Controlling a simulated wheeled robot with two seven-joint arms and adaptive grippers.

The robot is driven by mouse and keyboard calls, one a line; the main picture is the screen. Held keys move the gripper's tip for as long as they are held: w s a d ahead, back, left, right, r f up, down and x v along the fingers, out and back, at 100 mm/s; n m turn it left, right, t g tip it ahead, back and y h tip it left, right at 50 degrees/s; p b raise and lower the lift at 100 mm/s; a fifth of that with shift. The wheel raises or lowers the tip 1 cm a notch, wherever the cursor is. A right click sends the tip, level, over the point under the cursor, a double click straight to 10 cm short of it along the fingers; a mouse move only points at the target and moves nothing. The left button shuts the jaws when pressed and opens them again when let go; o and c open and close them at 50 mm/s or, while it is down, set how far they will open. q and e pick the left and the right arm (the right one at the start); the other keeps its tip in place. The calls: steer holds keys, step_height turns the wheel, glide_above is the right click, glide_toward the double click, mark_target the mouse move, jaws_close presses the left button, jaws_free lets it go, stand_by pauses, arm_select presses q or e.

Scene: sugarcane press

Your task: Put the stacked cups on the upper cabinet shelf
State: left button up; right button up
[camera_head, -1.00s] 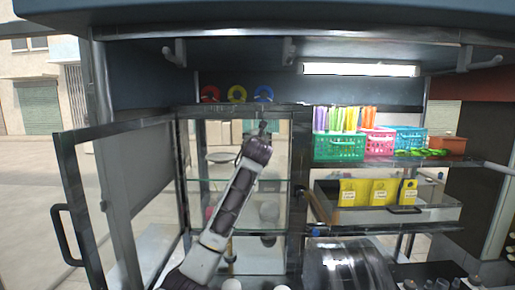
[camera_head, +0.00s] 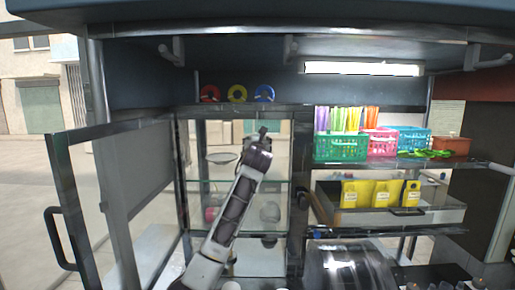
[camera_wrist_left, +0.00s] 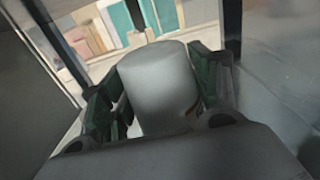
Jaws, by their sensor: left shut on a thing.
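The pale grey stacked cups (camera_wrist_left: 160,85) fill the gap between my left gripper's green-padded fingers in the left wrist view. I cannot tell how many cups are in the stack. My left gripper (camera_head: 262,134) is shut on them, in front of the upper part of the glass cabinet (camera_head: 297,150) in the head view. There the cups are hidden behind my wrist. The upper cabinet shelf (camera_head: 197,181) is a glass pane, and the gripper is above its level. I cannot tell how far inside the cabinet the cups are. My right gripper is not in view.
The cabinet door (camera_head: 75,190) stands open at the left. Coloured baskets (camera_head: 340,148) and a tray with yellow packs (camera_head: 382,193) stand at the right. Tape rings (camera_head: 237,93) sit on top.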

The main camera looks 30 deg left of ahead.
arm_select(q)
steer(key=shift+w+f, duration=0.25)
steer(key=shift+f, duration=0.45)
steer(key=shift+w+a+f, duration=0.15)
steer(key=shift+s, duration=0.35)
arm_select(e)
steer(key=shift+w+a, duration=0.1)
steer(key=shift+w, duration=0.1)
arm_select(q)
steer(key=o, duration=1.1)
steer(key=shift+w, duration=0.2)
steer(key=shift+c, duration=0.2)
steer(key=shift+s, duration=0.1)
